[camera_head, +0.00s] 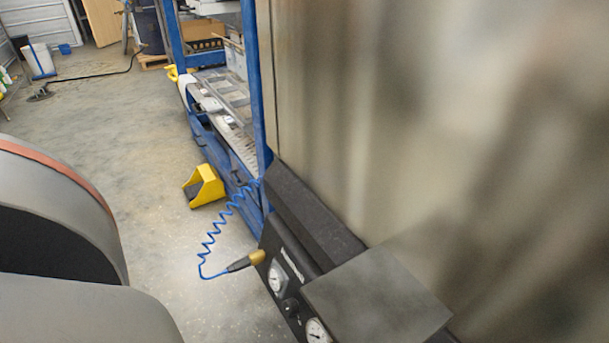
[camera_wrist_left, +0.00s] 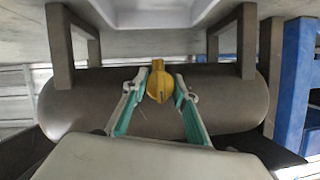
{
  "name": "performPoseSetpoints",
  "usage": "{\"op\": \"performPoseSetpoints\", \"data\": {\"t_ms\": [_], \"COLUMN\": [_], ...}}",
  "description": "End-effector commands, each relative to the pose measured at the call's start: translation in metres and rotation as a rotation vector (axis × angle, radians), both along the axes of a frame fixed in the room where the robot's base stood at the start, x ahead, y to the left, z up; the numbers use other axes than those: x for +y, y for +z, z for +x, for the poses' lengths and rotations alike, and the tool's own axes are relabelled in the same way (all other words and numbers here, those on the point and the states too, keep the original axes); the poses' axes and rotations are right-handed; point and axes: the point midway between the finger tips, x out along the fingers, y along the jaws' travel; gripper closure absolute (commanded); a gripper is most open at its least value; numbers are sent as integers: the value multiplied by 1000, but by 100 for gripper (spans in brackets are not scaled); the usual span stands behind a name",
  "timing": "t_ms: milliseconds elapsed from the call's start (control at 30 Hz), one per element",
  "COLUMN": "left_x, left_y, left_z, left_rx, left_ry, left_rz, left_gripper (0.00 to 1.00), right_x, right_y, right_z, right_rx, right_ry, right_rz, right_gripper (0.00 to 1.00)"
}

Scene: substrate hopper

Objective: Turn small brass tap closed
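The small brass tap (camera_wrist_left: 159,82) shows in the left wrist view as a yellow knob on the front of a dark grey cylindrical tank (camera_wrist_left: 90,97). My left gripper (camera_wrist_left: 160,88) has its teal-lined fingers apart, one on each side of the tap. There appears to be a gap on both sides, but I cannot tell how far the fingertips are from the tank in depth. I do not make out the tap or the left gripper in the head view. My right gripper is in neither view.
In the head view a dark panel with gauges (camera_head: 317,331) and a brass fitting (camera_head: 257,257) with a blue coiled hose (camera_head: 210,240) stand at the lower middle. A large blurred surface (camera_head: 450,120) fills the right. A yellow pedal (camera_head: 204,187) lies on open floor.

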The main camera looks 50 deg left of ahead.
Motion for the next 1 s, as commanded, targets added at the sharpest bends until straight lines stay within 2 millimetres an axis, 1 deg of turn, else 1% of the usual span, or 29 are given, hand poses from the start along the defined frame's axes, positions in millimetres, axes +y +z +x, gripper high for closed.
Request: {"op": "performPoseSetpoints", "data": {"t_ms": [33,67,400,567,667,1000], "left_x": [0,0,0,0,0,-1], "left_y": [-1,-1,0,3,8,32], "left_z": [-1,-1,-1,-11,-25,-84], "left_rx": [2,2,1,2,3,3], "left_ry": [-1,-1,0,0,0,0], "left_rz": [2,1,-1,-1,-1,0], "left_gripper": [60,55,55,55,55,55], "right_x": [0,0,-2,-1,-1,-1], "right_y": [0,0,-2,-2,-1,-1], "right_z": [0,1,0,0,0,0], "right_rx": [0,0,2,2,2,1], "right_ry": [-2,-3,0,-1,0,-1], "right_rz": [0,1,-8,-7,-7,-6], "right_gripper": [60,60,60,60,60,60]}}
